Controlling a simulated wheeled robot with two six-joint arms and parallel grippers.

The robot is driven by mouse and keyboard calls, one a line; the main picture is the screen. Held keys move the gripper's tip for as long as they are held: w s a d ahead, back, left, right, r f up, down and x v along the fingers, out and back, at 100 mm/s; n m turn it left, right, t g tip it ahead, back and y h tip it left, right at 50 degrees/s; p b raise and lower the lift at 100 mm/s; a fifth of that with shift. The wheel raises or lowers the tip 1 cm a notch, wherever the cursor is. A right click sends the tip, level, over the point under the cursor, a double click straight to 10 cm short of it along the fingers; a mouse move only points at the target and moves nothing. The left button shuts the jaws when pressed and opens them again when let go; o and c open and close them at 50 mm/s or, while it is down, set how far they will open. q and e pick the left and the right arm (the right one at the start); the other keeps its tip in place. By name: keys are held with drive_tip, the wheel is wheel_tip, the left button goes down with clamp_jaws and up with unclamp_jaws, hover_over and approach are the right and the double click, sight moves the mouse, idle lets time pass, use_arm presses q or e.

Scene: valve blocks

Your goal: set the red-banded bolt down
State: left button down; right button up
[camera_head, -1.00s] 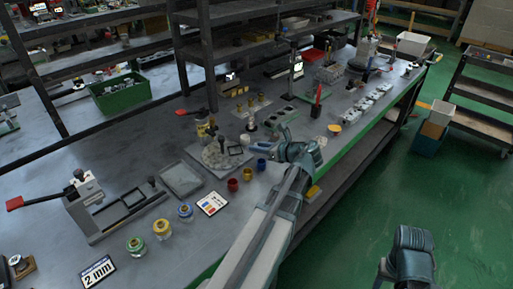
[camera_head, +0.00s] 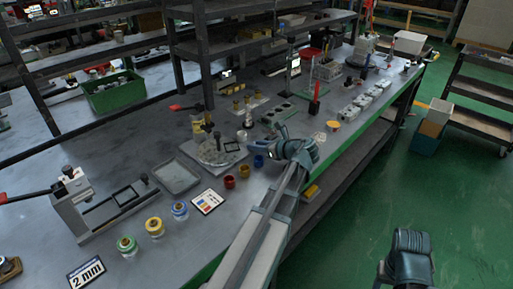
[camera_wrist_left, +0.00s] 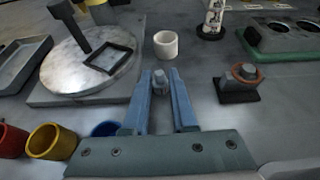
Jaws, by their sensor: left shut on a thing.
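My left gripper (camera_head: 277,150) is over the front part of the bench, to the right of the blue cup (camera_head: 258,161). In the left wrist view its two blue fingers (camera_wrist_left: 160,90) are shut on a grey bolt (camera_wrist_left: 160,82), whose head shows between the tips. Its red band cannot be made out, and its lower part is hidden. I cannot tell whether it touches the bench. A dark block (camera_wrist_left: 238,85) with an orange-red ring around a grey stud stands right of the fingers. My right arm shows at the lower right, but its fingers do not.
A white cup (camera_wrist_left: 166,44) stands just beyond the fingers. A round grey disc (camera_wrist_left: 90,62) on a plate is at the left, and a block with round holes (camera_wrist_left: 285,38) is at the far right. Red (camera_head: 229,182) and yellow (camera_head: 244,171) cups stand nearby. Bare bench lies between them.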

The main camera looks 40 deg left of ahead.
use_arm(q)
drive_tip(key=shift+f, duration=0.1)
drive_tip(key=shift+f, duration=0.15)
drive_tip(key=c, duration=1)
unclamp_jaws()
